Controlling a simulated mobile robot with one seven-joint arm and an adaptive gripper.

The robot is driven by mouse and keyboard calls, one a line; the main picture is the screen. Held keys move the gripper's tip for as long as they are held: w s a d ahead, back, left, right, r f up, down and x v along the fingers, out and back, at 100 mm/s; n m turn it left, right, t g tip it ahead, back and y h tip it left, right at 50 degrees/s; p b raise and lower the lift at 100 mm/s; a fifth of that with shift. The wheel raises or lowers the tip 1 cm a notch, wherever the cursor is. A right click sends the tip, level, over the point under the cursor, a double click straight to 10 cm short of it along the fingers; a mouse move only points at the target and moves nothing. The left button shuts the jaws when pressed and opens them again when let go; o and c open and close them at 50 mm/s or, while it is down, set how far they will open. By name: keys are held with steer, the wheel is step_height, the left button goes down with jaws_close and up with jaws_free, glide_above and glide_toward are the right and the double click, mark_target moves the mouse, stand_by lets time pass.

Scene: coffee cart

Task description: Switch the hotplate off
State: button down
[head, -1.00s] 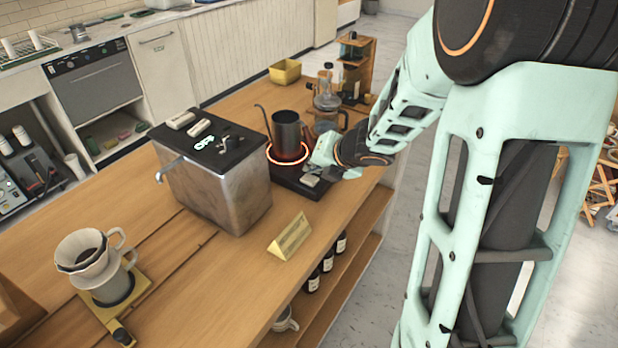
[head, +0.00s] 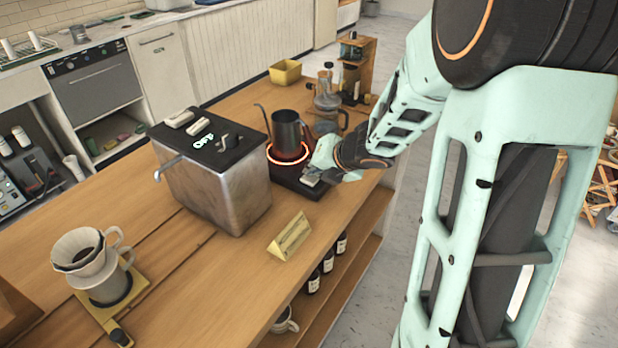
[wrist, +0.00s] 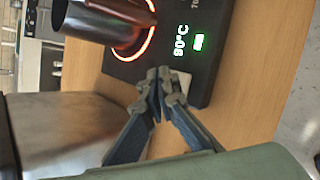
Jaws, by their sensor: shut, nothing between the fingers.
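The black hotplate (head: 287,181) stands on the wooden cart, with its heating ring (head: 304,160) glowing orange. In the wrist view the hotplate (wrist: 207,62) shows a lit "90°C" readout (wrist: 181,41) and a green light (wrist: 199,42). A dark metal pitcher (head: 287,130) stands on the ring; its lower part also shows in the wrist view (wrist: 100,22). My gripper (wrist: 159,76) is shut and empty at the hotplate's front edge. A pale switch-like part (wrist: 181,86) sits right beside the fingertips, partly hidden; I cannot tell whether they touch.
A metal box with a dark lid (head: 215,190) stands left of the hotplate. A glass coffee maker (head: 326,108) stands behind it. A yellow folded sign (head: 289,237) is nearer the front, and a dripper (head: 85,252) is at far left. The cart top between them is clear.

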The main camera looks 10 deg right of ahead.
mark_target(312, 179)
steer(key=shift+f+b, duration=0.45)
steer(key=shift+f, duration=0.05)
stand_by(0.4)
steer(key=shift+r+p, duration=0.95)
steer(key=shift+r, duration=0.05)
step_height(312, 179, up, 6)
steer(key=p, duration=0.5)
steer(key=shift+p, duration=0.4)
